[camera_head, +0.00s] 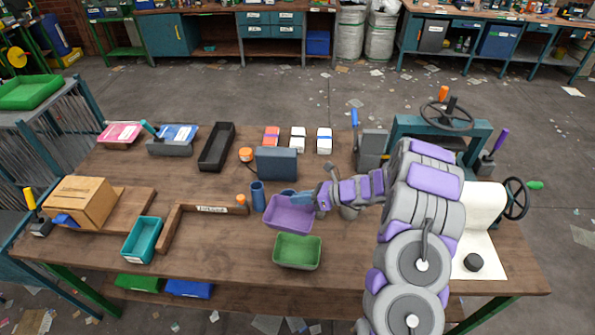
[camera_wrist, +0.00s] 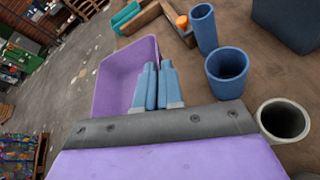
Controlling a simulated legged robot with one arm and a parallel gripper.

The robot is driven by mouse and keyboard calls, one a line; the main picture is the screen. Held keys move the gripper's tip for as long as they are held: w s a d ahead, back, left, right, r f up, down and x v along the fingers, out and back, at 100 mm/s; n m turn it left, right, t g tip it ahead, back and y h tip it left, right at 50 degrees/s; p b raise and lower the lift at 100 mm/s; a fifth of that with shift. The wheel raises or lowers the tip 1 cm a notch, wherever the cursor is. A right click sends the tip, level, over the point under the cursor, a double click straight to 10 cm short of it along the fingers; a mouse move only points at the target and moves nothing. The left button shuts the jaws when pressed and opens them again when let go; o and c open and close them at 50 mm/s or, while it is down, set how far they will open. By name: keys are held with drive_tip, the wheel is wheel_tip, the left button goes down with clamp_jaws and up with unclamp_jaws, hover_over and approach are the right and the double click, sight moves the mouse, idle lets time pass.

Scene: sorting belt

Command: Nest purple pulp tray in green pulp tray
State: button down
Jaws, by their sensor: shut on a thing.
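The purple pulp tray (camera_head: 287,213) is an open, shallow rectangular tray. My gripper (camera_head: 296,196) is shut on its wall at the upper right side. In the wrist view the blue fingers (camera_wrist: 156,85) pinch the wall of the purple tray (camera_wrist: 122,75), and part of the tray is hidden behind them. The green pulp tray (camera_head: 297,252) stands upright and empty on the table, just in front of the purple tray. The purple tray appears close behind it and not inside it; I cannot tell whether it touches the table.
Blue cups (camera_head: 258,196) stand just left of the purple tray, and a grey cup (camera_wrist: 284,120) is near my wrist. A dark blue box (camera_head: 277,163) stands behind. A teal tray (camera_head: 142,240) and an L-shaped wooden guide (camera_head: 172,228) lie to the left. The table front (camera_head: 225,268) is clear.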

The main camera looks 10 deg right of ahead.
sight(306, 218)
drive_tip(key=shift+n+g+y, duration=0.3)
drive_tip(key=shift+n+g, duration=0.3)
drive_tip(key=shift+g, duration=0.2)
drive_tip(key=s+f, duration=0.3)
drive_tip(key=shift+s+a+f, duration=0.2)
drive_tip(key=shift+s+f, duration=0.15)
drive_tip(key=shift+f, duration=0.05)
drive_tip(key=shift+s+d+f, duration=0.25)
drive_tip(key=shift+f, duration=0.05)
drive_tip(key=shift+d+f, duration=0.35)
drive_tip(key=shift+f, duration=0.15)
drive_tip(key=shift+a+f+b, duration=0.2)
drive_tip(key=shift+f+b, duration=0.3)
drive_tip(key=shift+f, duration=0.1)
drive_tip(key=shift+a+f+b, duration=0.2)
drive_tip(key=shift+f+b, duration=0.3)
drive_tip(key=shift+f, duration=0.1)
drive_tip(key=shift+f+b, duration=0.3)
drive_tip(key=shift+f, duration=0.25)
drive_tip(key=shift+d+f, duration=0.25)
drive_tip(key=shift+f, duration=0.15)
